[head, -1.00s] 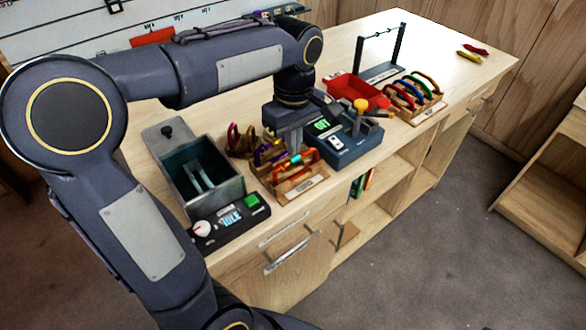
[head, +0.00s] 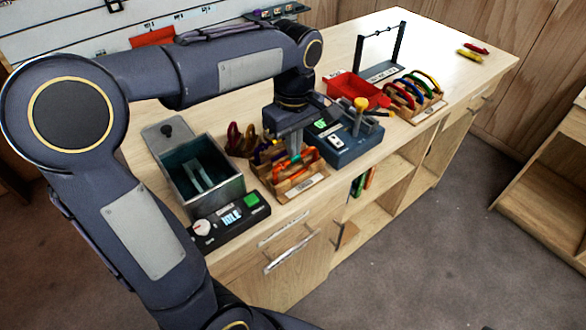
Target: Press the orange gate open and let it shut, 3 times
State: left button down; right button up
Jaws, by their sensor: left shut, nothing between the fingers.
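The orange carabiner (head: 293,163), whose gate the task names, stands in a small wooden rack (head: 301,188) at the front edge of the bench. My left gripper (head: 295,152) is shut and empty, pointing down right at the orange carabiner. From this angle I cannot tell whether its fingertips touch the gate, and the gate itself is too small and partly hidden to tell open from shut. A purple carabiner (head: 264,157) stands in the same rack, just behind and left. My right gripper is not in view.
Left of the rack are an open grey metal box (head: 214,197) and a black panel (head: 229,222) with a green button. Right are a blue device (head: 346,148), a red tray (head: 358,89) and another carabiner rack (head: 414,97). The far right bench end is mostly clear.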

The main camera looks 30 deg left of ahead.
pick_arm(q)
jog(key=shift+f+b, duration=0.55)
jog(key=shift+f, duration=0.45)
notch_tip(320, 180, up, 7)
jog(key=p, duration=0.7)
jog(key=shift+r, duration=0.2)
jog(key=shift+f, duration=0.1)
jog(key=shift+t+h, duration=0.3)
jog(key=shift+t, duration=0.3)
notch_tip(320, 180, down, 4)
jog(key=shift+s+f+p, duration=0.1)
jog(key=shift+f+p, duration=0.1)
jog(key=shift+p, duration=0.6)
jog(key=shift+f, duration=0.15)
dwell(1.7)
